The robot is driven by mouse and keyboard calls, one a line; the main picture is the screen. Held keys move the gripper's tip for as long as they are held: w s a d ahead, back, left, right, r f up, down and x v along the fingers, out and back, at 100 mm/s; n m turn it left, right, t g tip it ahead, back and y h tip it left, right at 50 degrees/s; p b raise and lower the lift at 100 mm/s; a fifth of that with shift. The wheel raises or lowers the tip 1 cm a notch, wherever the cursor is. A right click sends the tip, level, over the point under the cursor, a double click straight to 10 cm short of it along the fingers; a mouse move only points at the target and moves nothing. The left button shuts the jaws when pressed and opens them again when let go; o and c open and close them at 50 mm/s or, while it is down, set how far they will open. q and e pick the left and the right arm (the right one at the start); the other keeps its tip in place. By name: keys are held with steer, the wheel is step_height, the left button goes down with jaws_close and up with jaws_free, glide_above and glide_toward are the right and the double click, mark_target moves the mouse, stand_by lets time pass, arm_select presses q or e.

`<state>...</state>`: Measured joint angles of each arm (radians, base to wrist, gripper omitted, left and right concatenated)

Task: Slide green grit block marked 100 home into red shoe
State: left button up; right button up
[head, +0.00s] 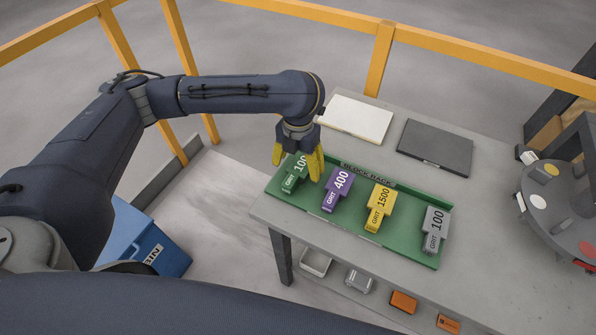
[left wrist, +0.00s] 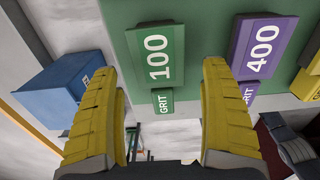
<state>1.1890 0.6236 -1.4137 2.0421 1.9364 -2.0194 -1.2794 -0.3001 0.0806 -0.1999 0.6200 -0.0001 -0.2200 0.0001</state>
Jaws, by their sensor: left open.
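The green grit block marked 100 (head: 294,177) lies at the left end of the green block rack (head: 400,254). My left gripper (head: 297,160) is open, with yellow fingers pointing down at this block. In the left wrist view the green block (left wrist: 158,58) shows between and beyond the open fingertips (left wrist: 158,75), and I see no grip on it. Part of the block is hidden by a finger in the head view. A red part (head: 585,265) shows at the right edge on a round grey fixture; I cannot tell whether it is the red shoe. My right gripper is not in view.
The rack also holds a purple 400 block (head: 337,190), a yellow 1500 block (head: 379,205) and a grey 100 block (head: 434,230). A white slab (head: 356,119) and a dark slab (head: 436,147) lie behind. The round fixture (head: 555,200) stands right. Yellow rails run behind.

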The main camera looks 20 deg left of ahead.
arm_select(q)
steer(key=shift+f, duration=1.05)
steer(key=shift+c, duration=0.2)
steer(key=c, duration=1.5)
